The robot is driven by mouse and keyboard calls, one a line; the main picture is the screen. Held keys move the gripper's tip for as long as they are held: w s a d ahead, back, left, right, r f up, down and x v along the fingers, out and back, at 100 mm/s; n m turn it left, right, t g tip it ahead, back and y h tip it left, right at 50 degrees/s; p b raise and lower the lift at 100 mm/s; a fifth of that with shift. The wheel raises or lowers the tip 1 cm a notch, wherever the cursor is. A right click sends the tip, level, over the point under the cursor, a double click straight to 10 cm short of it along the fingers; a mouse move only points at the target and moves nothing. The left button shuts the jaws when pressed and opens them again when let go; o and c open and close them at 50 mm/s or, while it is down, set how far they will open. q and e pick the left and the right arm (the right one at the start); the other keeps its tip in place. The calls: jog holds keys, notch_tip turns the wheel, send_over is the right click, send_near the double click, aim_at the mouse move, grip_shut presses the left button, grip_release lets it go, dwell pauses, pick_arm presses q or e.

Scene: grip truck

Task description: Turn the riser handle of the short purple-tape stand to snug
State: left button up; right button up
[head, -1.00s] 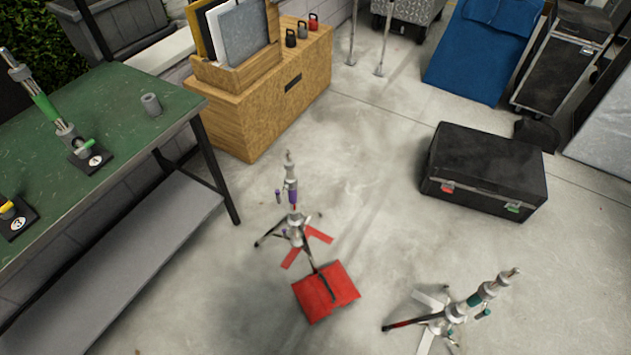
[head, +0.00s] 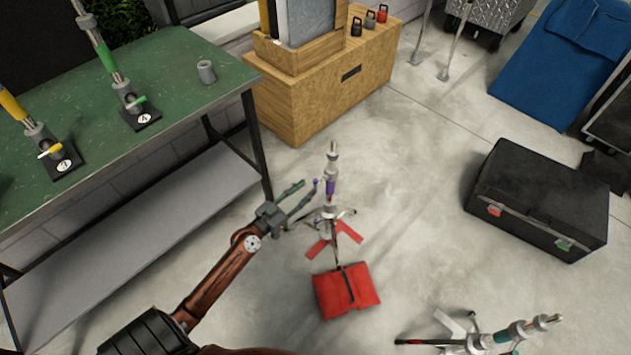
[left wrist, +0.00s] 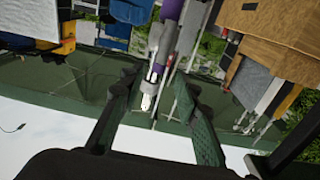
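The short purple-tape stand (head: 330,190) stands upright on the floor in the head view, with a purple band on its silver column. A small purple-ended handle (head: 315,184) sticks out on its left side. My left gripper (head: 309,196) is open just left of the stand, its fingers pointing towards the column. In the left wrist view, its two green-black fingers (left wrist: 158,90) are spread apart, and a purple-and-silver column (left wrist: 170,14) shows beyond and between them. I cannot tell whether a finger touches the handle. My right gripper is not in view.
A red sandbag (head: 362,292) lies at the stand's foot. A green-topped bench (head: 170,75) is at left, and a wooden cabinet (head: 310,115) stands behind. A black case (head: 540,190) and a teal-banded stand (head: 502,336) are at right. Open floor lies between.

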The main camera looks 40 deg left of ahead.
aim_at(314, 183)
pick_arm(q)
jog(key=w, duration=0.5)
jog(key=shift+w+d, duration=0.3)
jog(key=shift+w, duration=0.1)
grip_shut()
